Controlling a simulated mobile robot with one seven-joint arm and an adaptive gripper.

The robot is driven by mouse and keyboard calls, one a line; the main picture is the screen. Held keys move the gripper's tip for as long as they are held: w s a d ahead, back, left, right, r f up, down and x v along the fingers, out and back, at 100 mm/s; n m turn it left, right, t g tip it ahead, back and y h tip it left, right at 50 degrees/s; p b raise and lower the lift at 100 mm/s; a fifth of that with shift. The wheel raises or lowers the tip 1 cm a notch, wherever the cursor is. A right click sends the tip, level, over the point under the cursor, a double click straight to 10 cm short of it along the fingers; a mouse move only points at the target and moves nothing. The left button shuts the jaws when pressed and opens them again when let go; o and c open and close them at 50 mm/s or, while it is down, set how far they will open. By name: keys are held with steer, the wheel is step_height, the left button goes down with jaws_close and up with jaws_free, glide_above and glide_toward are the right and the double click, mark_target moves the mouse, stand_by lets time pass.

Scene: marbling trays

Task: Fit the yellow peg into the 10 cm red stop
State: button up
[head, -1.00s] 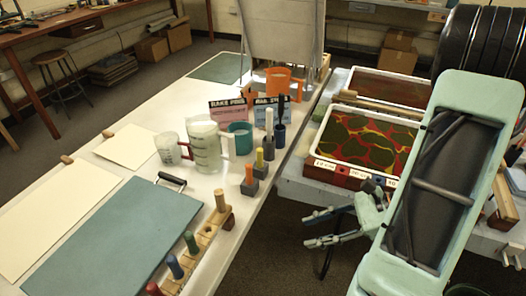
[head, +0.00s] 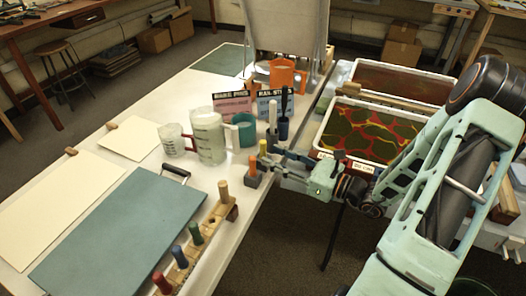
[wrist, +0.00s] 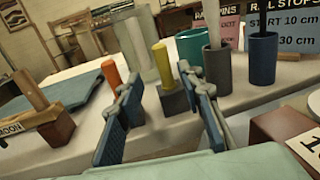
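The yellow peg (head: 263,148) stands upright in a grey block on the white table, and it also shows in the wrist view (wrist: 160,62). My gripper (head: 277,158) is open and empty at the table's right edge. In the wrist view its fingers (wrist: 160,85) spread either side of the yellow peg and its grey block (wrist: 173,98), which lie beyond the tips. Red stops (head: 345,165) line the front of the marbling tray, partly hidden by my arm. A red block (wrist: 272,130) with a white label shows at the wrist view's right. I cannot read which stop is 10 cm.
An orange peg (wrist: 110,76) in its own block is left of the yellow one. Grey (wrist: 217,75) and blue (wrist: 261,62) cups stand close right. Jugs (head: 208,135) and signs are behind. A wooden rack (head: 205,240) with coloured pegs lies in front.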

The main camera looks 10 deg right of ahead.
mark_target(263, 149)
steer(key=x, duration=0.2)
steer(key=b+x, duration=0.1)
steer(key=x, duration=0.2)
steer(key=shift+w+d, duration=0.2)
steer(key=shift+w, duration=0.05)
steer(key=shift+c, duration=0.6)
jaws_close()
steer(key=shift+r, duration=0.15)
